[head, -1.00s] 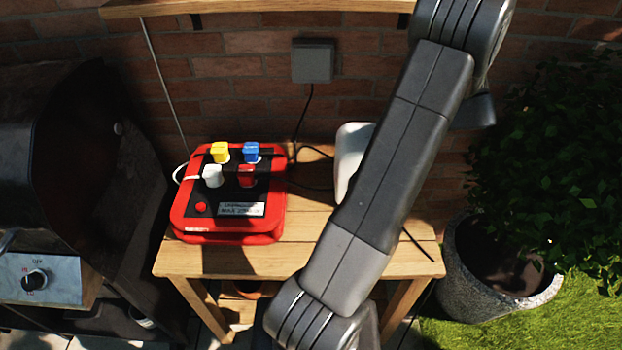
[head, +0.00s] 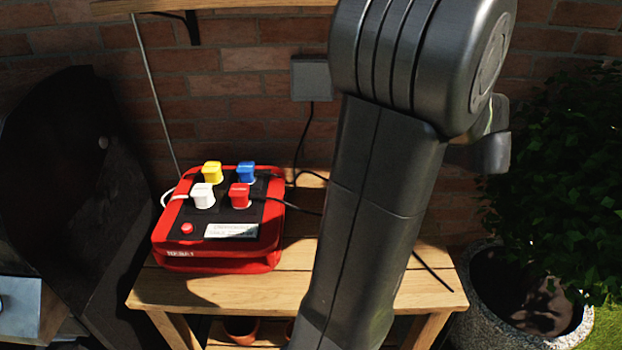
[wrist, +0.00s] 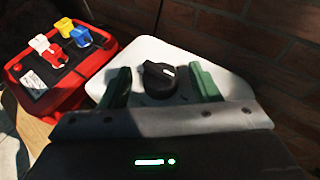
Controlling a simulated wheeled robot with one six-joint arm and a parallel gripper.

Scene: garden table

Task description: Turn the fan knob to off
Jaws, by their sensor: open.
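The black fan knob (wrist: 159,77) sits on a pale, rounded housing (wrist: 150,52) in the wrist view. A light pointer mark shows on the knob's right side. My gripper (wrist: 159,69) is open, with one green finger to the left of the knob and one to the right. Gaps show between the knob and both fingers; I cannot tell their depth relative to it. In the head view my arm hides the housing, the knob and my gripper.
A red power box (head: 165,237) with yellow, blue, white and red plugs stands on the wooden table (head: 205,291), left of the housing. Black cables run behind. A brick wall (head: 245,85) closes off the back. A dark grill (head: 60,170) stands left, a potted plant (head: 565,170) right.

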